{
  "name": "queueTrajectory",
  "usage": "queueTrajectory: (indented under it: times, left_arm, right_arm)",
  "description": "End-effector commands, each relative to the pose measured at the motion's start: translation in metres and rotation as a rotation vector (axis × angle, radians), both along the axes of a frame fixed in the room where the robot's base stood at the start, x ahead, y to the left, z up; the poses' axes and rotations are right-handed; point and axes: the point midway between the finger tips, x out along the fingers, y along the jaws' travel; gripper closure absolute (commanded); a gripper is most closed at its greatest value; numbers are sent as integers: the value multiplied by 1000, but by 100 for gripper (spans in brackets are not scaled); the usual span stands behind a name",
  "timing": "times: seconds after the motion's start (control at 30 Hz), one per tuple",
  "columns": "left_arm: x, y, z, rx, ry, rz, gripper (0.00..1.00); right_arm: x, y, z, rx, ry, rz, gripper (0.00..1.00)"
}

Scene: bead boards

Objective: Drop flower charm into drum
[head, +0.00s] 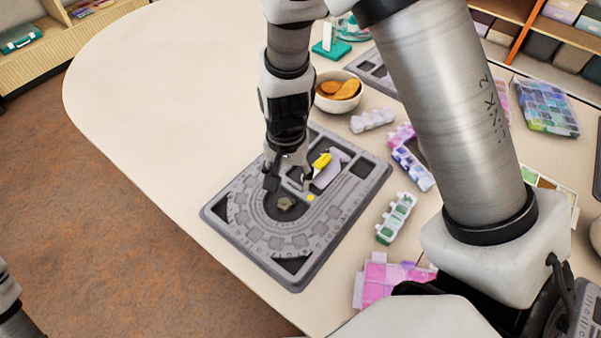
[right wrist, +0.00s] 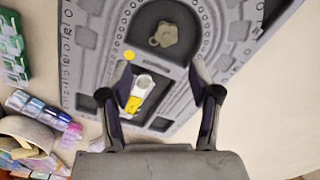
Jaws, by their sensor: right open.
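The flower charm (head: 286,203) is a small grey-beige flower shape lying in the dark inner recess of the grey bead board (head: 243,247). It also shows beyond the fingertips in the right wrist view (right wrist: 163,35). My right gripper (head: 289,186) is open and empty above the board, close to the charm; its spread fingers also show in the right wrist view (right wrist: 161,72). A small yellow disc (head: 310,198) lies near one fingertip. I cannot pick out a drum with certainty. My left gripper is out of view.
A yellow-and-white item (head: 322,160) lies in a board compartment beside a lilac piece. A white bowl (head: 338,82) with brown-orange pieces stands behind. Several bead boxes, including a green one (head: 394,218), line the right. The table's left is clear.

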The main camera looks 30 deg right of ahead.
Motion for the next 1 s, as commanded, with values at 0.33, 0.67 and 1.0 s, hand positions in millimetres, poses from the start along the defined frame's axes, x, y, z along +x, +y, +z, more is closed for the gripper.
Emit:
queueTrajectory:
  times: [0.33, 0.67, 1.0]
  left_arm:
    - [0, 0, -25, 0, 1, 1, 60]
    - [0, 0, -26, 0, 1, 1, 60]
    - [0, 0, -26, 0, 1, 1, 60]
  right_arm:
    - [-2, 9, -60, -1, 4, 0, 38]
    - [-1, 8, -70, -1, 0, 0, 38]
    - [-1, 8, -70, -1, 0, 0, 95]
